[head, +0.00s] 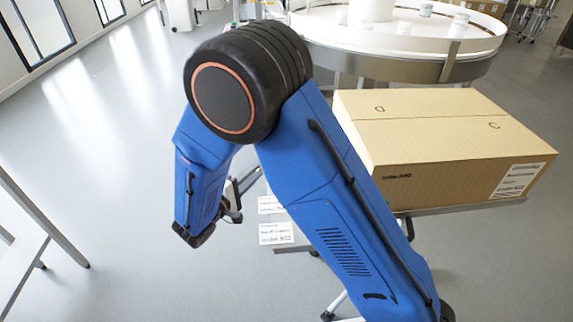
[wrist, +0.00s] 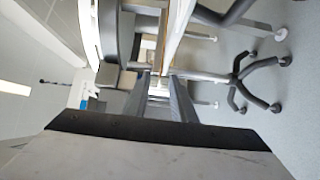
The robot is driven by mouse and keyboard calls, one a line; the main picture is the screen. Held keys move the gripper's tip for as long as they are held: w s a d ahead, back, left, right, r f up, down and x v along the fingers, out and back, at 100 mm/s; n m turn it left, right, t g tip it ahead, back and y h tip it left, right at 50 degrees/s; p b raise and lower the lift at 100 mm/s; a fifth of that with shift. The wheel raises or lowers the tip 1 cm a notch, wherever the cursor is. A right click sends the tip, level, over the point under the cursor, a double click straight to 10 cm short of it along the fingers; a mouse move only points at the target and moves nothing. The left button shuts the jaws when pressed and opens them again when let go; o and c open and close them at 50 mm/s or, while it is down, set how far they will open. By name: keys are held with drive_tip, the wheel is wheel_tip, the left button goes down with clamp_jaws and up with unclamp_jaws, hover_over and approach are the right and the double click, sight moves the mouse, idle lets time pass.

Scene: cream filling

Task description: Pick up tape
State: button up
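I cannot make out a tape in either view. My gripper (wrist: 158,82) shows in the wrist view as two dark fingers with a gap between them, and I see nothing held in the gap. In the head view my gripper (head: 247,182) is mostly hidden behind my blue arm, left of a closed cardboard box (head: 455,140) and apart from it. The box also carries white printed labels on its right end. My arm covers part of the area left of the box.
The box stands on a grey stand (head: 470,207). White label sheets (head: 277,233) lie left of my arm's lower link. A round white table (head: 400,40) with metal rim stands behind. A metal frame (head: 30,210) stands at far left. The left floor is open.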

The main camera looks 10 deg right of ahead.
clamp_jaws()
drive_tip(key=shift+r, duration=0.15)
